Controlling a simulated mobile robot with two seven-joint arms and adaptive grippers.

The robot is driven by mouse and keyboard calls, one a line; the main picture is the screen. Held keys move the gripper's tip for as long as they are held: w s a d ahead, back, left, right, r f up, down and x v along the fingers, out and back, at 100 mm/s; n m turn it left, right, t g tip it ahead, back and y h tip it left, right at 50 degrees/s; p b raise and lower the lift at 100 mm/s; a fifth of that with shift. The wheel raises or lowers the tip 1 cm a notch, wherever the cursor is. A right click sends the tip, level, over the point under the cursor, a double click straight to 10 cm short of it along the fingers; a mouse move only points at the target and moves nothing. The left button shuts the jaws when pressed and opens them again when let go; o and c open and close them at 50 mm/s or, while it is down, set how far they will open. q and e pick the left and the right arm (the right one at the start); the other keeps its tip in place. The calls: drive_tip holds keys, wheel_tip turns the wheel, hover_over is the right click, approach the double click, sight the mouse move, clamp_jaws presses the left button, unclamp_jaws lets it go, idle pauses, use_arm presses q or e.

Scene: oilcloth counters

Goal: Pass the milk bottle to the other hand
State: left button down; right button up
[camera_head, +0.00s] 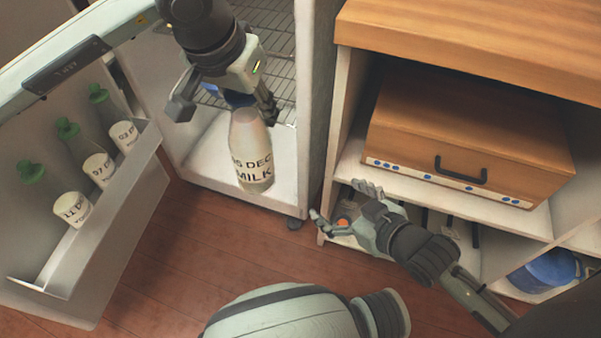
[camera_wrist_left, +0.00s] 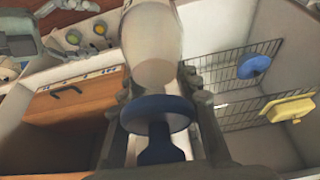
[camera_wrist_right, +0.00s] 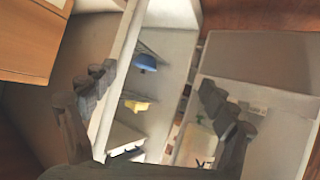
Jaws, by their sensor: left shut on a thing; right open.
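The milk bottle (camera_head: 250,165), pale with "DEC MILK" lettering, hangs in front of the open fridge in the head view. My left gripper (camera_head: 225,107) is shut on its blue cap end at the top. In the left wrist view the bottle (camera_wrist_left: 150,40) runs away from the fingers (camera_wrist_left: 160,95), with the blue cap (camera_wrist_left: 160,113) between them. My right gripper (camera_head: 343,201) is open and empty, to the right of and slightly lower than the bottle in the head view, apart from it. The right wrist view shows its spread fingers (camera_wrist_right: 157,95) with nothing between them.
The open fridge door (camera_head: 105,240) at left holds several green-capped bottles (camera_head: 80,185). Wire racks (camera_head: 270,50) are inside the fridge. At right a shelf unit (camera_head: 440,215) holds a wooden box with a black handle (camera_head: 470,140). A blue pot (camera_head: 548,270) sits lower right.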

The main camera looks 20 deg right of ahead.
sight(245, 143)
use_arm(q)
drive_tip(key=shift+r, duration=0.1)
use_arm(e)
drive_tip(key=s+a+r+n+t+y, duration=0.15)
drive_tip(key=a+r+y, duration=0.25)
drive_tip(key=r, duration=0.4)
drive_tip(key=s+a+r+n+t+y, duration=0.1)
drive_tip(key=s+a+r+t+y, duration=0.15)
drive_tip(key=a+r, duration=0.35)
drive_tip(key=shift+g+y, duration=0.3)
drive_tip(key=shift+y, duration=0.05)
drive_tip(key=x, duration=0.3)
drive_tip(key=r+x, duration=0.1)
drive_tip(key=x, duration=0.3)
drive_tip(key=d+x, duration=0.1)
drive_tip(key=x, duration=0.3)
drive_tip(key=shift+w+r, duration=0.3)
drive_tip(key=shift+w, duration=0.15)
